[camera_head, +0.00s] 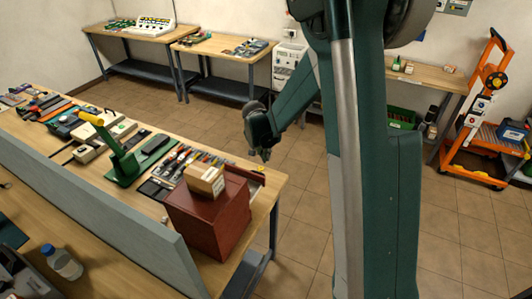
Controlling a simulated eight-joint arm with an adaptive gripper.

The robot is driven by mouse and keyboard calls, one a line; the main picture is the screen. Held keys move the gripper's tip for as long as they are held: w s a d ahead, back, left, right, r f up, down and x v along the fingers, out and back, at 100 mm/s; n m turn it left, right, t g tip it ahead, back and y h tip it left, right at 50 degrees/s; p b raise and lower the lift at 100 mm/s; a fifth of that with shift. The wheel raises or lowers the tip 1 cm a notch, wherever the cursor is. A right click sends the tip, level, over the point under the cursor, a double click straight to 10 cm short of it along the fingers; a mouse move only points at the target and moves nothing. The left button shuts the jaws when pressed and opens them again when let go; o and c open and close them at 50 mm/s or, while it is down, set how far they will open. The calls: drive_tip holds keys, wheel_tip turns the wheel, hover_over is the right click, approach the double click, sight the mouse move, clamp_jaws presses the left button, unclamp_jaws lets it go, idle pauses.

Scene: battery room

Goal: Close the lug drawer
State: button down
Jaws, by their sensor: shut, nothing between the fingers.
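A dark red cabinet (207,220) stands at the near right end of the long wooden workbench, with a small cardboard box (205,179) on top. A reddish drawer edge (246,175) shows behind it, sticking out from its far side, so the lug drawer looks at least partly open. The cabinet and box hide most of the drawer, and its contents cannot be seen. My gripper (264,156) is small in the picture, hanging fingers down just beyond the drawer edge. It is shut and empty. I cannot tell whether it touches the drawer.
Hand tools (182,165) and a green lever press (122,160) stand on the workbench (268,188) left of the cabinet. A grey panel (90,205) runs along its near edge. The tiled floor (300,190) beyond is clear. An orange cart (478,150) stands at the right.

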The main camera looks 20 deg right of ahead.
drive_tip(key=shift+s+a+f, duration=1.15)
drive_tip(key=shift+s+f, duration=0.05)
drive_tip(key=s+a, duration=0.3)
drive_tip(key=shift+s+a+b, duration=0.15)
drive_tip(key=shift+b, duration=0.2)
